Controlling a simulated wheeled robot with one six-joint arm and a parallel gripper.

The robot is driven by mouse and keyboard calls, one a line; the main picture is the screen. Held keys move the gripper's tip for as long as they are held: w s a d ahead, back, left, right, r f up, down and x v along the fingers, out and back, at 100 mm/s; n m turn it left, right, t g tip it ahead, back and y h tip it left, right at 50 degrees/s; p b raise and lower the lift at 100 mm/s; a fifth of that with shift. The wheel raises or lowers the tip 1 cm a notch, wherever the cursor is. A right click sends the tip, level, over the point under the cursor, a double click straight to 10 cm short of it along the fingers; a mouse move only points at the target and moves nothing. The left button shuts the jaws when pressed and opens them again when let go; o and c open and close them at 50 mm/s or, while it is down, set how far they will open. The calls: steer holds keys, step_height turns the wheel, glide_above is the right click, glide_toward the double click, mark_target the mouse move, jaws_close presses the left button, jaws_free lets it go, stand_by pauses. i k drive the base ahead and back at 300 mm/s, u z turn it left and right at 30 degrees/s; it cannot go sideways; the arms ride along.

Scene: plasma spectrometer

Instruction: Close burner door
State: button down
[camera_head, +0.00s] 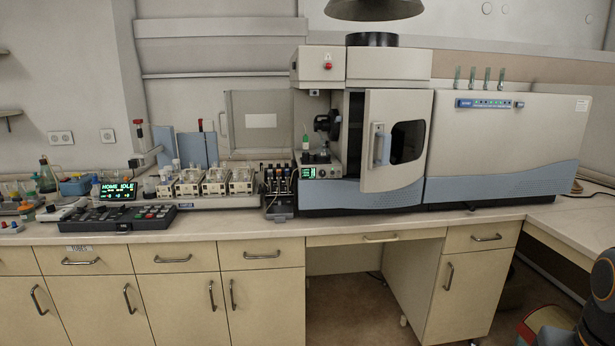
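The burner door (378,103) is a pale grey panel with a dark rounded window and a vertical handle (379,146) near its left edge. It sits on the front of the spectrometer (388,68), near its middle. It stands ajar, with its left edge swung out toward me and its right side near the housing. A dark gap (355,125) shows to its left, and most of the inside is hidden behind the door. My gripper is not in view; only a dark part of my arm shows at the lower right edge.
A see-through panel (262,105) with its own handle stands to the left of the spectrometer. The autosampler, a control keypad (123,218) and bottles fill the left bench. The bench top (400,225) has a narrow clear strip before the door. Drawers and cupboards lie below.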

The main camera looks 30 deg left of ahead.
mark_target(397, 122)
steer(key=u, duration=0.45)
steer(key=i, duration=1.2)
steer(key=z, duration=0.45)
